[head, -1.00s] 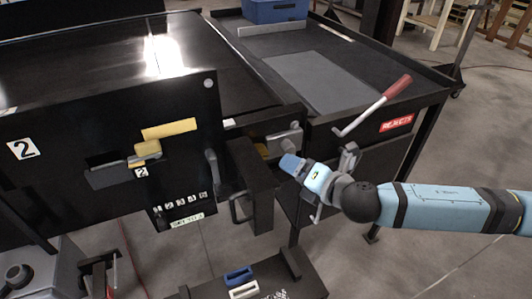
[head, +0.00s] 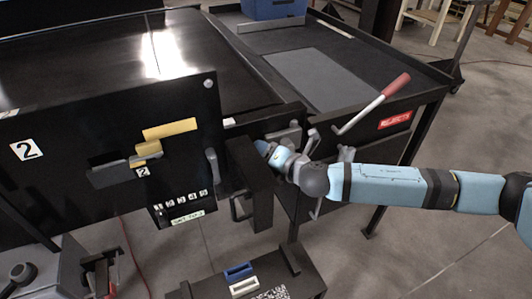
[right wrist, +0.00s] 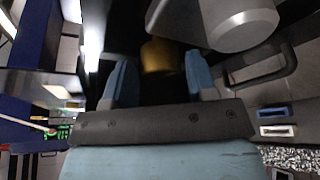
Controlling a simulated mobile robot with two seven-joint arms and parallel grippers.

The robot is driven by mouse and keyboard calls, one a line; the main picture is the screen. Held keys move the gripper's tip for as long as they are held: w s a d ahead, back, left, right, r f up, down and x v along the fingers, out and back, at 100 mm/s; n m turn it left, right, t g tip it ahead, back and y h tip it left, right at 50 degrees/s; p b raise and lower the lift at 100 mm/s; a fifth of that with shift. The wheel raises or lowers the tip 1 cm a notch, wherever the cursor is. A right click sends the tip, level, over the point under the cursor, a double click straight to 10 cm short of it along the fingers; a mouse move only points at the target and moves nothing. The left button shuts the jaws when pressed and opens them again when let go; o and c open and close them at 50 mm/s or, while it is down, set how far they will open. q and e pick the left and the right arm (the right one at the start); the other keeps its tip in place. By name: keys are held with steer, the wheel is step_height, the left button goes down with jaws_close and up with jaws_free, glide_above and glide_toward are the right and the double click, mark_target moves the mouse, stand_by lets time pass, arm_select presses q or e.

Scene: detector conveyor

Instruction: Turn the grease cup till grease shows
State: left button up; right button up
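The grease cup appears as a dull brass, rounded piece (right wrist: 158,56) in the right wrist view, in dark shadow. My right gripper (right wrist: 160,78) has its two blue fingers apart, one on each side of the brass piece, with dark gaps between. The cup is hidden there by the gripper and door. I cannot see any grease. My left gripper is not in view.
A lever with a red grip (head: 396,84) rises above the right arm, near the REJECTS label (head: 395,119). The large black panel (head: 95,150) marked 2 stands left. A low black bench (head: 262,280) with blue and white blocks is below. A grey cylinder (right wrist: 222,20) sits close to the fingers.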

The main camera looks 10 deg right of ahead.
steer(key=c, duration=0.6)
steer(key=shift+f, duration=0.15)
steer(key=m+y+b, duration=0.1)
steer(key=m+b, duration=0.1)
steer(key=b, duration=0.1)
steer(key=m+t+b, duration=0.1)
steer(key=m+b, duration=0.2)
steer(key=m+t+y+b, duration=0.1)
steer(key=m+b, duration=0.1)
steer(key=shift+d+f+m+y+b, duration=0.1)
steer(key=shift+f+m+y+b, duration=0.2)
steer(key=shift+f+b, duration=0.1)
steer(key=shift+r, duration=0.15)
steer(key=o, duration=0.9)
steer(key=shift+o, duration=0.2)
steer(key=shift+s, duration=0.1)
